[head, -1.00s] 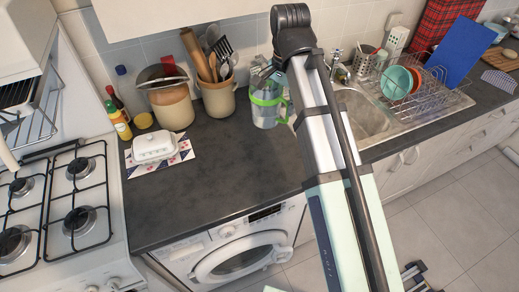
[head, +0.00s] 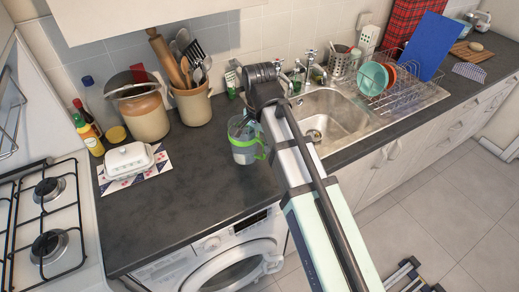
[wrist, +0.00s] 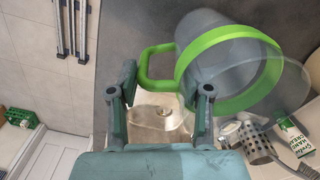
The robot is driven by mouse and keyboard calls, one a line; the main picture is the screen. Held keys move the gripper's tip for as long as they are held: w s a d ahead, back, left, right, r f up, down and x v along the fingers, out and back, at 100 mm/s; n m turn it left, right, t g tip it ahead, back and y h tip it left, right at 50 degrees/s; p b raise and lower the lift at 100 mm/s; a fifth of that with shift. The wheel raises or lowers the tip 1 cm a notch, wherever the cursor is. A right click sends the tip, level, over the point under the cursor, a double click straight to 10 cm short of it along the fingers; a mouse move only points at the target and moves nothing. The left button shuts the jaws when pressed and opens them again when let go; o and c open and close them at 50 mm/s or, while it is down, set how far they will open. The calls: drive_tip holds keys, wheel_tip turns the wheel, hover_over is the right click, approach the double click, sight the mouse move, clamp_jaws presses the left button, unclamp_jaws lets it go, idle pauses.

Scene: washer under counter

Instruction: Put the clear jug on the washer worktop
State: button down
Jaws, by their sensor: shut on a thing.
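The clear jug (head: 243,153) with a green rim and handle is at the right part of the dark washer worktop (head: 185,215), left of the sink. In the head view I cannot tell whether its base touches the surface. In the wrist view the jug (wrist: 230,75) fills the upper right, with its green handle between the fingers of my gripper (wrist: 166,88). My gripper is shut on the handle. In the head view the arm hides most of the gripper. The washer (head: 225,262) stands under the worktop.
A butter dish (head: 130,160) on a patterned mat, bottles, a brown crock (head: 140,112) and a utensil pot (head: 190,103) stand left and behind. The sink (head: 335,115) and dish rack (head: 400,80) are to the right. The front middle of the worktop is clear.

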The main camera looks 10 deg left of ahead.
drive_tip(key=shift+f+p, duration=0.4)
drive_tip(key=shift+f, duration=1.55)
drive_tip(key=c, duration=0.5)
unclamp_jaws()
drive_tip(key=shift+f, duration=0.1)
wheel_tip(320, 180, up, 12)
drive_tip(key=shift+r+b, duration=0.15)
drive_tip(key=shift+b, duration=1.05)
